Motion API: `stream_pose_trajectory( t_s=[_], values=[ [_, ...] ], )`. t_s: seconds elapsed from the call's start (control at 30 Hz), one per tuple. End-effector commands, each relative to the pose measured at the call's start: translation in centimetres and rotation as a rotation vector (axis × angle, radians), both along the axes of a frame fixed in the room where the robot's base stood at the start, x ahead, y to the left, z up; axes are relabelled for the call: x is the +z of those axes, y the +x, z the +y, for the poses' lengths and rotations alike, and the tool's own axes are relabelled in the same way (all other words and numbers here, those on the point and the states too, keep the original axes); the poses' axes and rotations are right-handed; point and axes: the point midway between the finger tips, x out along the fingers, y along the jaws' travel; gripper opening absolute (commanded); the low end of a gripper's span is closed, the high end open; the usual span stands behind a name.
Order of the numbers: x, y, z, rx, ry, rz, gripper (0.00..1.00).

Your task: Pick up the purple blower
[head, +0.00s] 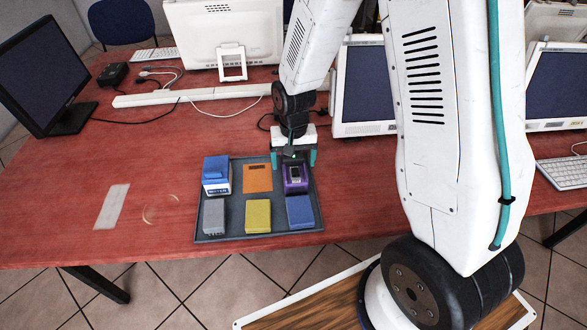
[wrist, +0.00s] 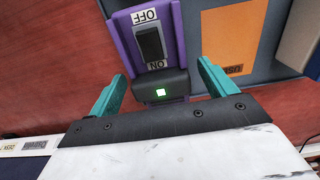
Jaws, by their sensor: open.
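The purple blower (head: 296,179) sits in the back right spot of a dark tray (head: 272,238) on the red table. In the wrist view the blower (wrist: 177,38) shows a black switch marked ON and OFF and a small green light. My gripper (head: 293,158) is over the back end of the blower. In the wrist view its teal fingers (wrist: 160,85) are open, one to each side of the blower's near end, with gaps between. I cannot tell the exact height of the fingertips.
A blue-and-white box (head: 216,175), grey block (head: 214,216) and yellow block (head: 258,216) fill the other spots. Monitors and cables stand behind. The table's left side is mostly clear.

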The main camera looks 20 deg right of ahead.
Motion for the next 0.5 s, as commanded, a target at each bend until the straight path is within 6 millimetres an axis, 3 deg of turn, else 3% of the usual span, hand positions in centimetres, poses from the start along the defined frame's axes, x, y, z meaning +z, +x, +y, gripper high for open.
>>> stream_pose_trajectory(
  t_s=[0.13,0.4,0.5],
  values=[
    [-1.7,0.0,0.0,0.000,0.000,0.001,0.84],
    [-2.0,0.0,0.0,0.001,0.001,-0.001,0.84],
    [-2.0,0.0,0.0,0.001,0.000,-0.001,0.56]
  ],
)
